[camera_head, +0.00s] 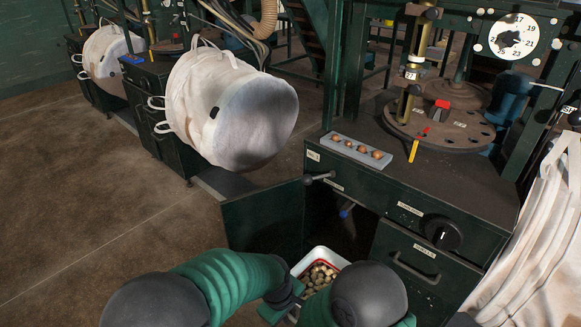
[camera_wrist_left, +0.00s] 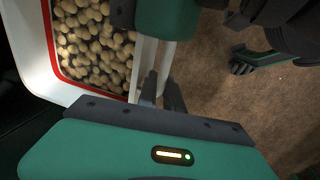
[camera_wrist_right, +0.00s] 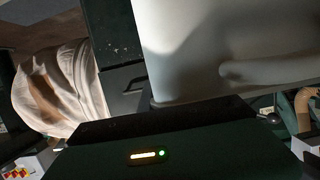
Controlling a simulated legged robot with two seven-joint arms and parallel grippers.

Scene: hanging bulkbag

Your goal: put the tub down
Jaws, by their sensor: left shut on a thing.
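The tub (camera_head: 319,251) is white with a red band inside and holds many small round tan pieces. In the head view it is low in the middle, in front of the open cabinet, partly covered by my arms. In the left wrist view the tub (camera_wrist_left: 33,50) fills the upper left. My left gripper (camera_head: 284,302) is at the tub's left side, and in its wrist view the fingers (camera_wrist_left: 160,92) are shut on the tub's edge. My right gripper is hidden behind my right arm in the head view. Its wrist view shows a smooth white surface very close; its fingers are unclear.
A grey strip with several small pieces (camera_head: 356,148) lies on the cabinet top. White bulk bags hang at left (camera_head: 194,110) and right (camera_head: 535,255). Brown floor at left is clear.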

